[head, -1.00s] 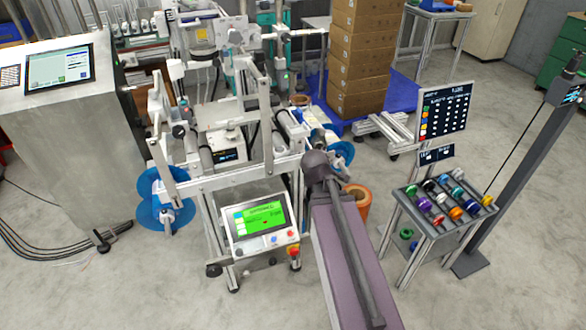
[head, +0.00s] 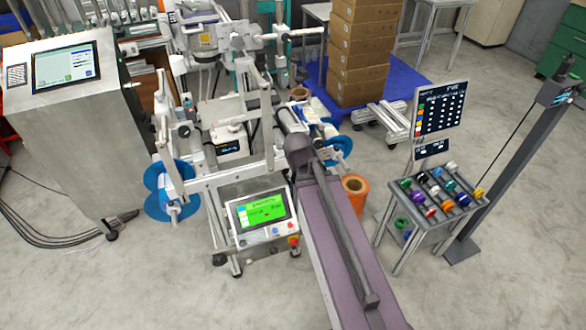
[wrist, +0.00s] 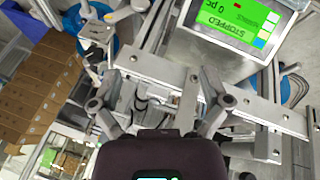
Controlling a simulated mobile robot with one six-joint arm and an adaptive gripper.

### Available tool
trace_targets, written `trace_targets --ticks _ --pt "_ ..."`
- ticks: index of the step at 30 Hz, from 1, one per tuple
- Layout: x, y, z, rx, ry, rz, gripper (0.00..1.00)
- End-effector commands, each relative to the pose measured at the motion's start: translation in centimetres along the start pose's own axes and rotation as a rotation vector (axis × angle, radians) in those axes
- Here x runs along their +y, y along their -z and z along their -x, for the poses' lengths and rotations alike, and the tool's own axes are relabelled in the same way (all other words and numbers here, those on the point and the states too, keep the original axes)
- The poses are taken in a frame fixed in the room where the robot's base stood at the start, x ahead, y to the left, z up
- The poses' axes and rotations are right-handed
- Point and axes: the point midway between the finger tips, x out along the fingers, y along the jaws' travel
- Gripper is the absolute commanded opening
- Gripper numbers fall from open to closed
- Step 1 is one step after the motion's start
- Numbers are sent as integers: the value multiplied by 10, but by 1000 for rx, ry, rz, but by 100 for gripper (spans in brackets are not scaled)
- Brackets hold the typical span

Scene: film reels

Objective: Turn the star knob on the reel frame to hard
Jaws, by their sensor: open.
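The reel frame (head: 215,175) stands left of centre in the head view, with light metal bars and blue reels (head: 172,190) at its sides. Its bars also fill the middle of the wrist view (wrist: 150,68). Small dark knobs sit on the frame, but I cannot tell which is the star knob or read any setting. My gripper (wrist: 160,104) is open in the wrist view, its grey fingers spread in front of the bars, with nothing seen between them. In the head view my arm reaches the frame's right side, and the gripper cannot be made out.
A green-screened control panel (head: 262,215) is on the frame's front; in the wrist view it reads STOPPED (wrist: 235,22). An orange roll (head: 354,190) stands right of my arm. Stacked cartons (head: 362,50) are behind, a spool rack (head: 440,195) right, a steel cabinet (head: 80,140) left.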

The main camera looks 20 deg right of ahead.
Motion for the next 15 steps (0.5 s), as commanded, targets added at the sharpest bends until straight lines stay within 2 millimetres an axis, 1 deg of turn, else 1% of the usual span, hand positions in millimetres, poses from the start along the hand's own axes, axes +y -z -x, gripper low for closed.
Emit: trace_targets --ticks 1,6,15 --pt "-3 1 9 -14 16 -16 97" --pt "-16 -2 23 -63 68 -77 97" --pt "-32 -6 39 -128 125 -146 97"
